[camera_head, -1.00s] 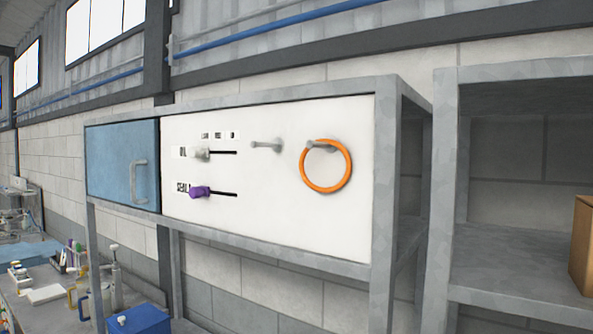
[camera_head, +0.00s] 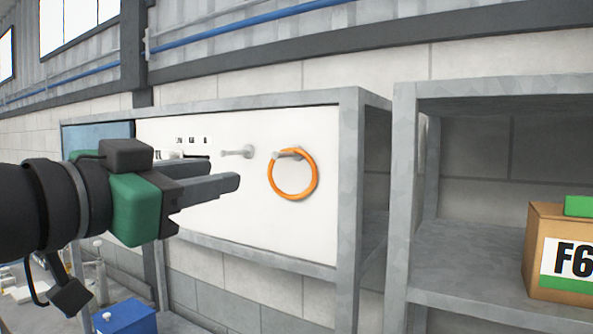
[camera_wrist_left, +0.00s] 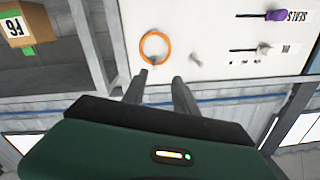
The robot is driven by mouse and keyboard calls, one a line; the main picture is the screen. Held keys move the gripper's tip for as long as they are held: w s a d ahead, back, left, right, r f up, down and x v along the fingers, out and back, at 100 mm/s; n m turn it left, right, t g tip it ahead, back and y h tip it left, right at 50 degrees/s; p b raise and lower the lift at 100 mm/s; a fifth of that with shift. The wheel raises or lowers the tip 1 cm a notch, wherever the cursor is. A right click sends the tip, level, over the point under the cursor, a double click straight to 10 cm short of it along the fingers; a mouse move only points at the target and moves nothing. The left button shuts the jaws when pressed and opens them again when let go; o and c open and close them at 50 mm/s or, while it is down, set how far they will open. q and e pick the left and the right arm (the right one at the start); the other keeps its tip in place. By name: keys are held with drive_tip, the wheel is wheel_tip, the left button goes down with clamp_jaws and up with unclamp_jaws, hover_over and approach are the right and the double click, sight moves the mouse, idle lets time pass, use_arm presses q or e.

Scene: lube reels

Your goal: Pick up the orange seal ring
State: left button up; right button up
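The orange seal ring (camera_head: 293,174) hangs from a grey peg (camera_head: 288,156) on a white panel. My left gripper (camera_head: 238,183) reaches in from the left, in front of the panel and to the left of the ring, not touching it. In the left wrist view, which is turned over, the ring (camera_wrist_left: 155,47) lies beyond the two fingertips (camera_wrist_left: 160,75). The fingers are apart with nothing between them, so the gripper is open. My right gripper is in neither view.
An empty peg (camera_head: 237,153) sticks out left of the ring. The grey frame (camera_head: 350,200) edges the panel on the right. A shelf (camera_head: 470,262) at right holds a cardboard box (camera_head: 545,240) marked F6. A purple slider knob (camera_wrist_left: 277,14) is on the panel.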

use_arm(q)
drive_tip(key=p, duration=0.4)
approach(268, 172)
drive_tip(key=w+d+r, duration=0.1)
drive_tip(key=w+d, duration=0.1)
drive_tip(key=p+x, duration=0.3)
drive_tip(key=f+p+x, duration=0.1)
drive_tip(key=x, duration=0.1)
drive_tip(key=shift+w+a, duration=0.1)
drive_tip(key=shift+w, duration=0.2)
drive_tip(key=shift+w+d+f, duration=0.1)
drive_tip(key=shift+w+d, duration=0.15)
drive_tip(key=shift+d, duration=0.1)
drive_tip(key=shift+c, duration=0.9)
drive_tip(key=shift+s+a, duration=0.25)
drive_tip(key=shift+s, duration=0.1)
drive_tip(key=c, duration=0.5)
drive_tip(key=shift+a, duration=0.25)
clamp_jaws()
